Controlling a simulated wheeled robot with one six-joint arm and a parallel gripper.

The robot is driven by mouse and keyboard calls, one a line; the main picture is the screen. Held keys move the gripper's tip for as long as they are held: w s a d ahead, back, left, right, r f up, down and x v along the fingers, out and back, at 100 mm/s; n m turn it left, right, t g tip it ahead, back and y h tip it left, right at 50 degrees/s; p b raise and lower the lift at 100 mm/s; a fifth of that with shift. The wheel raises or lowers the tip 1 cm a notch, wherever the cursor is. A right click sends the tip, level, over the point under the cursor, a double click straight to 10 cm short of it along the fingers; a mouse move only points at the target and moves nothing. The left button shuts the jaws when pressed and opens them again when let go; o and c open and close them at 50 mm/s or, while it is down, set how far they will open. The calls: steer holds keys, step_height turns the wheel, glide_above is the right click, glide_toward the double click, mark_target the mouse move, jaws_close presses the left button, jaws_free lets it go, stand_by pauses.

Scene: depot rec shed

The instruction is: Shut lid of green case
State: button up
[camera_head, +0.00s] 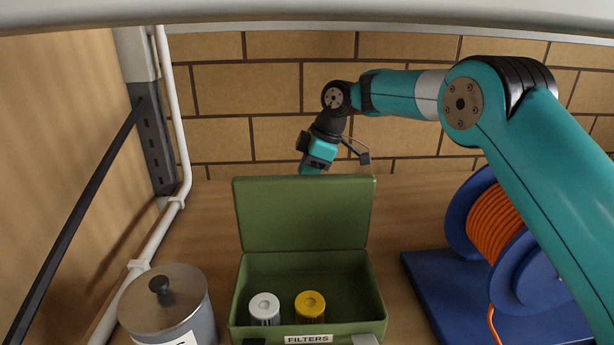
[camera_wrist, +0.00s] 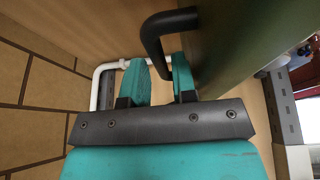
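The green case (camera_head: 310,292), labelled FILTERS, stands open on the wooden surface in the head view. Its lid (camera_head: 303,213) stands up at the back, tilted slightly backward. A white-topped filter (camera_head: 265,307) and a yellow-topped filter (camera_head: 310,304) stand inside it. My gripper (camera_head: 311,169) is behind the lid, pointing down; its fingertips are hidden by the lid. In the wrist view my gripper (camera_wrist: 159,67) has its two teal fingers apart, beside the lid's green outer face (camera_wrist: 235,40). A dark curved bar (camera_wrist: 153,38) runs near the fingertips; I cannot tell if they touch it.
A lidded metal canister (camera_head: 165,300) stands left of the case. A blue reel (camera_head: 470,222) of orange cable stands on a blue base to the right. A brick wall (camera_head: 230,85) is close behind, and a white pipe (camera_head: 175,110) runs down the left.

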steer(key=shift+a+f, duration=0.1)
steer(key=shift+f, duration=0.1)
steer(key=shift+c, duration=0.2)
jaws_close()
steer(key=shift+s+f+b, duration=0.1)
steer(key=shift+s+b, duration=0.05)
steer(key=shift+b, duration=0.5)
